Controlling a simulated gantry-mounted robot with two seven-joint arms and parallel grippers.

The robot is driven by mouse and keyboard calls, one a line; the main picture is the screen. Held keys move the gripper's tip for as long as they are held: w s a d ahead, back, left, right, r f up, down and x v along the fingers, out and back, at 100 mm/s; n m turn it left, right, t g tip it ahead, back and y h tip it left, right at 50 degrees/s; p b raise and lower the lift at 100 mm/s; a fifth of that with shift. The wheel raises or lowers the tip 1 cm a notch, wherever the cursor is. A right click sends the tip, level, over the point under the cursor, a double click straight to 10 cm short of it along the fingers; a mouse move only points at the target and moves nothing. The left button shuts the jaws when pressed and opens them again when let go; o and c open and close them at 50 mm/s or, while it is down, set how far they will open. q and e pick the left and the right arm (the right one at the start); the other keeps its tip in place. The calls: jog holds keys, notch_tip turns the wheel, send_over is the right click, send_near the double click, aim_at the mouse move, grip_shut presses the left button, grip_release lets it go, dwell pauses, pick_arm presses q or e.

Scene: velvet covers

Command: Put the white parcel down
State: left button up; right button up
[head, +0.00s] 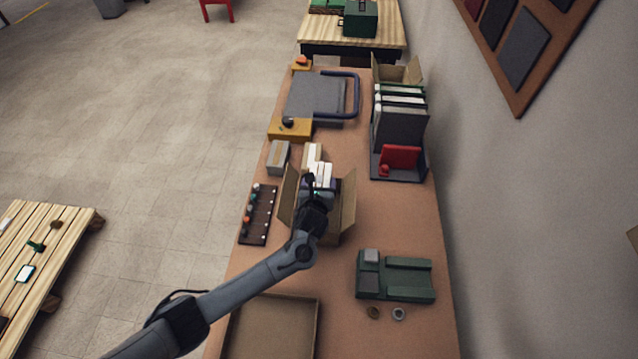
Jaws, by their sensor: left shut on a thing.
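My left gripper (312,184) reaches in from the lower left over an open cardboard box (347,207) on the long brown table. It is shut on a white parcel (310,168), at the box's far side; the arm and gripper hide much of the contact. More white blocks (327,174) show close beside it, and the edges between them are hard to tell apart. I cannot tell whether the held parcel touches the box. The inside of the box is mostly hidden by my arm. My right gripper is not in view.
A dark rack with small knobs (258,214) stands left of the box, a grey block (279,157) beyond it. A green device (396,277) and a shallow tray (272,300) lie nearer. Upright binders (399,126) stand at the right. Bare tabletop (395,215) lies right of the box.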

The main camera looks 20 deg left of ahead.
pick_arm(q)
jog(key=shift+f, duration=0.3)
jog(key=shift+f, duration=0.2)
jog(key=o, duration=1.4)
jog(key=shift+c, duration=0.2)
